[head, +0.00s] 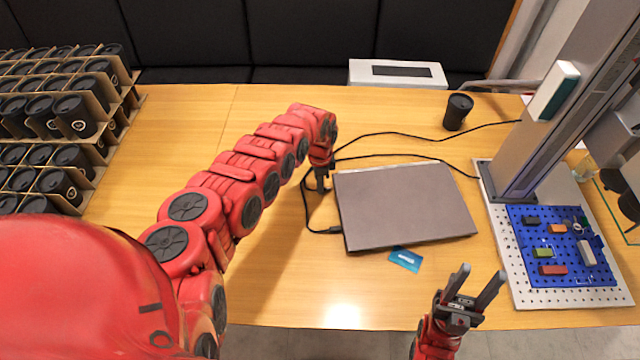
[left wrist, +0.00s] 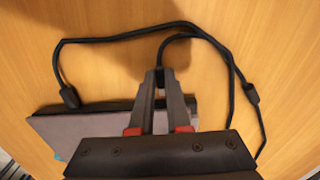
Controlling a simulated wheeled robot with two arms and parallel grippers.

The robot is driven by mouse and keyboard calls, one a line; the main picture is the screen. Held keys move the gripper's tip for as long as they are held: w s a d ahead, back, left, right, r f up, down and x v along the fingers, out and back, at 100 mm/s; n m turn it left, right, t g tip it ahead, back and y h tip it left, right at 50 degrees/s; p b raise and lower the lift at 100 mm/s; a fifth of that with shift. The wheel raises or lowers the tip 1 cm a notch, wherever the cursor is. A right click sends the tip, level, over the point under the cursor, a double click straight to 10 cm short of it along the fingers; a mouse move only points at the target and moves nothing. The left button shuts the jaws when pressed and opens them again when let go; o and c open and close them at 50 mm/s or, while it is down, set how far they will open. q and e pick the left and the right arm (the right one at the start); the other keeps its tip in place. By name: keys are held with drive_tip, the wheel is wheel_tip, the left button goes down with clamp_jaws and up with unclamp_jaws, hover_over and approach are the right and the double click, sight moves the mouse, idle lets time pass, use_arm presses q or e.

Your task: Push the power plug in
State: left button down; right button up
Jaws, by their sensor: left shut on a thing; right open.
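My left gripper (head: 320,188) is low over the table at the left edge of the closed grey laptop (head: 405,205). In the left wrist view my left gripper (left wrist: 160,76) is shut on a small black power plug (left wrist: 159,72), mostly hidden between the fingertips. A black cable (left wrist: 185,38) runs from it. The laptop (left wrist: 85,118) shows partly behind the fingers there; I cannot see a socket or whether the plug touches the laptop. Another black connector (head: 333,230) lies by the laptop's lower left edge. My right gripper (head: 470,290) is open and empty near the front edge.
Black cables (head: 410,134) run behind the laptop to the laser marker (head: 545,120) at right. A blue board (head: 545,250) with small parts lies on its base. A black cup (head: 457,111), blue card (head: 405,259) and cup racks (head: 110,130) are around.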

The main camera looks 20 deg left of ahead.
idle(0.7)
use_arm(q)
drive_tip(key=shift+w+d+f+b, duration=0.15)
drive_tip(key=shift+d+f+b, duration=0.1)
drive_tip(key=shift+b, duration=0.2)
drive_tip(key=shift+w+d+b, duration=0.35)
drive_tip(key=shift+d+b, duration=0.35)
drive_tip(key=shift+b, duration=0.3)
drive_tip(key=shift+d+r, duration=0.15)
drive_tip(key=shift+d, duration=0.1)
drive_tip(key=shift+r, duration=0.15)
drive_tip(key=c, duration=1.3)
unclamp_jaws()
drive_tip(key=o, duration=0.4)
drive_tip(key=shift+w, duration=0.1)
drive_tip(key=shift+o, duration=0.2)
